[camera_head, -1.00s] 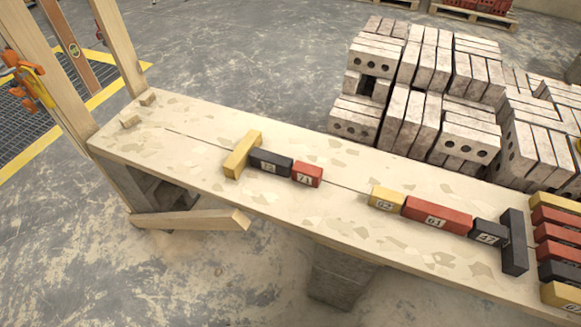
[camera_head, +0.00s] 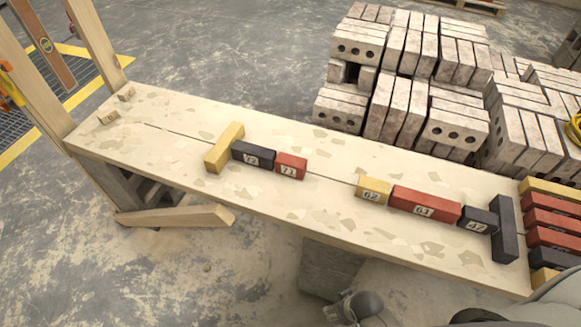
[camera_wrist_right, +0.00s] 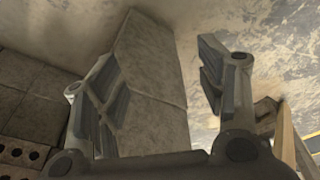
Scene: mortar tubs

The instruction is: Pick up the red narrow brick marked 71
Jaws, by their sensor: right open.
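The red narrow brick marked 71 (camera_head: 291,166) lies on the plank bench (camera_head: 300,218), at the right end of a short row. It touches the black brick marked 72 (camera_head: 253,153) on its left. My right gripper (camera_head: 362,305) shows at the bottom edge of the head view, below and in front of the bench, well apart from the brick. In the right wrist view my right gripper (camera_wrist_right: 172,85) is open with nothing between its fingers. The red brick does not show there. My left gripper is not in view.
A yellow brick (camera_head: 225,147) lies crosswise at the row's left end. Another row holds yellow 62 (camera_head: 374,190), red 61 (camera_head: 425,204) and black 42 (camera_head: 478,223), ending at a crosswise black brick (camera_head: 505,230). The bench is clear between the rows. Grey blocks (camera_head: 400,85) are stacked behind.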

